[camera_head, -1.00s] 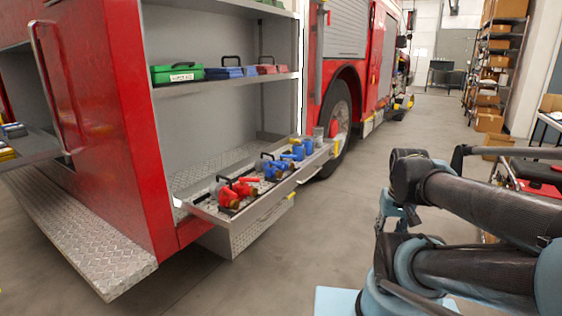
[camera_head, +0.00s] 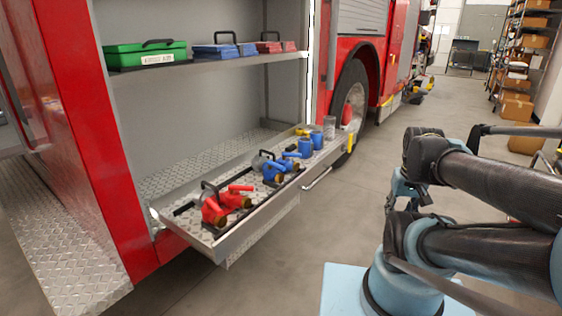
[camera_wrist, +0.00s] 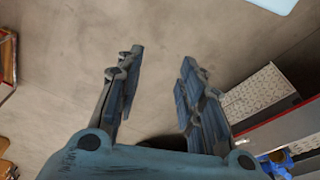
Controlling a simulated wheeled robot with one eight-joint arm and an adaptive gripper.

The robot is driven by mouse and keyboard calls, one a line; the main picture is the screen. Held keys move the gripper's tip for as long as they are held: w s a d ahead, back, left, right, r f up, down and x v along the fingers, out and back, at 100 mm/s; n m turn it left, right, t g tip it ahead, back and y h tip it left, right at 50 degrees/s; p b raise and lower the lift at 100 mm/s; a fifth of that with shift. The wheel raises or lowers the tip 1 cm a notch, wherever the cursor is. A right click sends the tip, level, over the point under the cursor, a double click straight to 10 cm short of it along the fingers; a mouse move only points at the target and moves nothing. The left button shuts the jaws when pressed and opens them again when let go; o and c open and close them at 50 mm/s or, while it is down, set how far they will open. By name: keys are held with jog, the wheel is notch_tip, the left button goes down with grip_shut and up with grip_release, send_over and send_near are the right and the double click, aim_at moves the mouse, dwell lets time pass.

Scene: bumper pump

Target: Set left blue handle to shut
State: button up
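In the head view, blue valve fittings with handles (camera_head: 281,166) lie in the pulled-out drawer (camera_head: 232,243) of the red fire truck, right of two red fittings (camera_head: 222,206). The handle positions are too small to tell. In the wrist view, a bit of blue (camera_wrist: 277,163) shows at the lower right, partly cut off. My gripper (camera_wrist: 160,68) is open and empty in the wrist view, with bare floor behind its fingers. In the head view my folded arm is at the right, well apart from the drawer.
A shelf above the drawer holds a green case (camera_head: 145,55) and blue cases (camera_head: 222,50). A diamond-plate step (camera_head: 60,235) juts out at the left. The grey floor (camera_head: 330,225) between the drawer and my arm is clear. Shelving with boxes (camera_head: 515,80) stands at the far right.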

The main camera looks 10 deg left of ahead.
jog(key=shift+w, duration=0.1)
notch_tip(320, 180, up, 17)
jog(key=n+h, duration=0.1)
jog(key=n, duration=1.1)
send_over(279, 166)
jog(key=s+a, duration=0.2)
jog(key=s, duration=0.1)
jog(key=x, duration=1.6)
jog(key=shift+w+d+f, duration=0.15)
jog(key=shift+d, duration=0.15)
grip_shut()
